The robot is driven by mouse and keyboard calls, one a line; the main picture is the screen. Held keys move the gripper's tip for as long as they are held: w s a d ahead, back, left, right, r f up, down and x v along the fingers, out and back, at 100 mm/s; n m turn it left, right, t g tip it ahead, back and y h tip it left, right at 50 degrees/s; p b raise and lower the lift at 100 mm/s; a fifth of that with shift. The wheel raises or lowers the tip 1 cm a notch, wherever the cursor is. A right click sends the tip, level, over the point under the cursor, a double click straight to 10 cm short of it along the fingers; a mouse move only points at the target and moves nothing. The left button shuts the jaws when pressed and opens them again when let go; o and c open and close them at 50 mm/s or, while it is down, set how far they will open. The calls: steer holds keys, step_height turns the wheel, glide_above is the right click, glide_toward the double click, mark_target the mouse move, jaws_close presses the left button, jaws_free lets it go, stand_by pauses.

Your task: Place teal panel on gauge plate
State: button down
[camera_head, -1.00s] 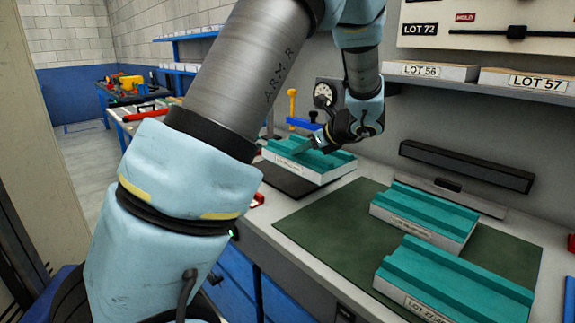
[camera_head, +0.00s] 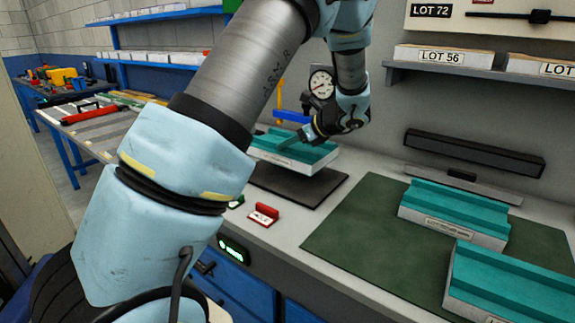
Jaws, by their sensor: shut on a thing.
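A teal panel with a ridged top and pale sides (camera_head: 300,155) is held by my gripper (camera_head: 310,135) over the dark gauge plate (camera_head: 302,188). The gripper is shut on the panel's ridged top. The panel looks roughly level and a little above the plate; any gap beneath it is hard to judge. A round dial gauge (camera_head: 321,84) stands behind the panel. My arm hides the left part of the panel and plate.
Two similar teal panels (camera_head: 457,206) (camera_head: 510,281) lie on the green mat (camera_head: 365,235) to the right. A small red block (camera_head: 264,214) sits in front of the plate. A dark bar (camera_head: 474,153) runs along the wall behind.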

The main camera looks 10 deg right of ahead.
steer(key=shift+f+p, duration=0.6)
steer(key=shift+f, duration=2.65)
steer(key=c, duration=0.7)
jaws_free()
steer(key=shift+f, duration=0.1)
steer(key=shift+o, duration=0.2)
